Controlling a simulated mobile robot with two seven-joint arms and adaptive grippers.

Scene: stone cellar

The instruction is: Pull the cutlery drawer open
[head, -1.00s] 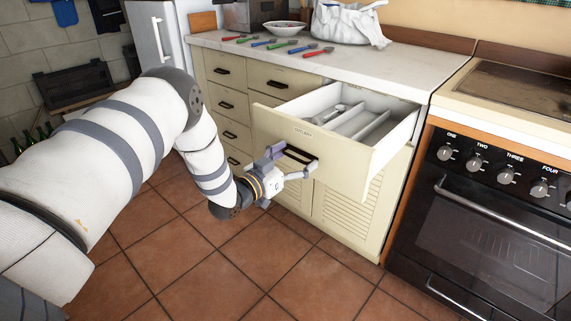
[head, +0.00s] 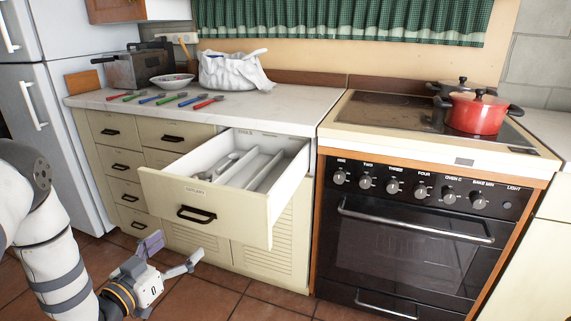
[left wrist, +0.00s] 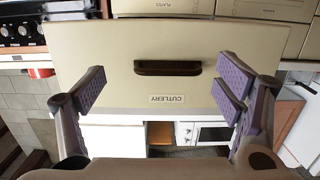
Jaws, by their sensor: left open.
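The cutlery drawer (head: 215,205) stands pulled well out of the cream cabinet, with a white divided inside that holds some cutlery. Its front has a dark handle (head: 196,214) and a label reading CUTLERY. The drawer front (left wrist: 110,75) also fills much of the left wrist view, where the image is upside down and the handle (left wrist: 167,68) lies beyond the fingers. My left gripper (head: 170,255) is open and empty, below and in front of the handle, apart from it. My right gripper is not in view.
The counter (head: 270,113) above holds several coloured utensils, a bowl (head: 172,80) and a white bag (head: 228,72). A stove (head: 405,225) with a red pot (head: 477,113) stands to the right of the drawer. A fridge (head: 40,100) is at left. Tiled floor is free in front.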

